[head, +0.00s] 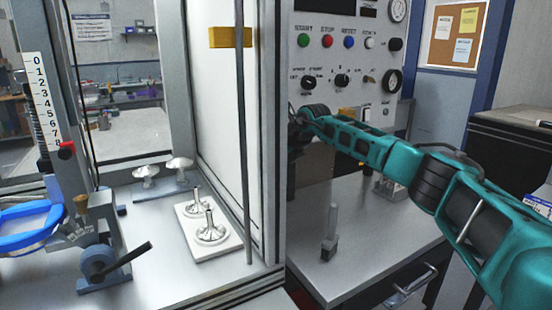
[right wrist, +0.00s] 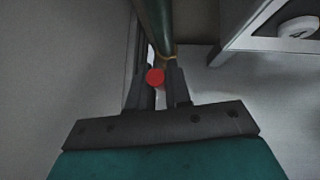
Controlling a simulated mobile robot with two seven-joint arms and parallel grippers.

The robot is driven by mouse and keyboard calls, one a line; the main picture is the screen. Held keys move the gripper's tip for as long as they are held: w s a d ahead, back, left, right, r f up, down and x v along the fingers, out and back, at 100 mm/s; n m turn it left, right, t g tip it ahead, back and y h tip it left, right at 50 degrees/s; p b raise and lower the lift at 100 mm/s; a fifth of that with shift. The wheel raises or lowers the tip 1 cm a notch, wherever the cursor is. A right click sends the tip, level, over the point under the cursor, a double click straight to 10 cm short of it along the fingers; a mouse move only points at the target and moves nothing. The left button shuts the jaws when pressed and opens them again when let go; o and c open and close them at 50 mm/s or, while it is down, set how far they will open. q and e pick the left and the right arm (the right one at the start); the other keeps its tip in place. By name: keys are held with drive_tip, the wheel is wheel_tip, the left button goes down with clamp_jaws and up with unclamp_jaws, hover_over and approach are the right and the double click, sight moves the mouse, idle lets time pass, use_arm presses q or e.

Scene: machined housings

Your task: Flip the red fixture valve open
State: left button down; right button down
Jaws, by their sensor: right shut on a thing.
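In the right wrist view, a small round red part (right wrist: 155,77), likely the red fixture valve, sits between the fingers of my right gripper (right wrist: 160,80). The gripper is shut on it, in front of a dark green upright post or pipe (right wrist: 153,25). In the head view my right arm reaches in from the right toward the control panel. Its gripper end is hidden near the enclosure's edge, so the valve's position cannot be told there. My left gripper is not in view.
A panel with colored buttons (head: 326,41) stands behind my right arm. The glass-framed enclosure at left holds a white plate with metal posts (head: 209,232) and a clamp with a black lever (head: 100,265). A small upright post (head: 330,235) stands on the grey table (head: 375,245).

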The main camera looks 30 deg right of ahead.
drive_tip(key=shift+a, duration=0.1)
drive_tip(key=c, duration=1.2)
unclamp_jaws()
drive_tip(key=b+v, duration=0.1)
drive_tip(key=v, duration=1.2)
